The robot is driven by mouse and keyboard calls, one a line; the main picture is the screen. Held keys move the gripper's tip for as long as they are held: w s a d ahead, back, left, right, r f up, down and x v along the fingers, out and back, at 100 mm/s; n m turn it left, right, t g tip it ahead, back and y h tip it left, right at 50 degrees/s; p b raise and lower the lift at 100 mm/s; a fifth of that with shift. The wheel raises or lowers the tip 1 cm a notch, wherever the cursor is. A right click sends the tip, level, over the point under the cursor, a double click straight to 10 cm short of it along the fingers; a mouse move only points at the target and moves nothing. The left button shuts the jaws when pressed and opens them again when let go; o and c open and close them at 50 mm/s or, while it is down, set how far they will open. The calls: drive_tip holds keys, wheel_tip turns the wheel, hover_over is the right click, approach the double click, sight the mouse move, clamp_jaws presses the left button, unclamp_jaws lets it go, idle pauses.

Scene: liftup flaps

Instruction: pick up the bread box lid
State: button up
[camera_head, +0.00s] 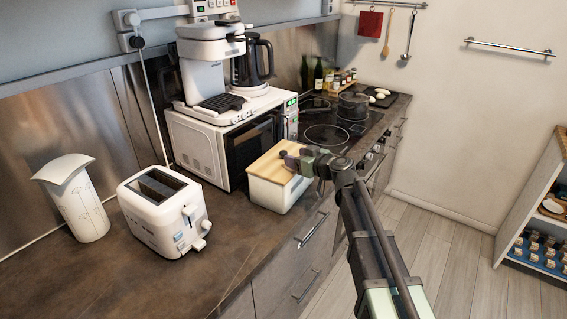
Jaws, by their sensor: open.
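The bread box (267,194) is a white box on the dark counter, in front of the microwave. Its light wooden lid (266,166) lies flat on top and looks closed. My gripper (287,158) is at the right part of the lid, with its fingers pointing left over the wood. The jaws are open. I cannot tell whether a finger touches the lid or a knob on it. My gripper and wrist hide the lid's right edge.
A white toaster (164,211) and a white container (75,199) stand to the left on the counter. A microwave (221,146) with a coffee machine (215,75) on top stands behind the box. The stove (325,137) is beyond. Counter space between toaster and box is free.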

sight(285, 152)
drive_tip(key=x, duration=0.5)
drive_tip(key=shift+w+b, duration=0.1)
drive_tip(key=shift+b, duration=0.3)
drive_tip(key=shift+r, duration=0.1)
clamp_jaws()
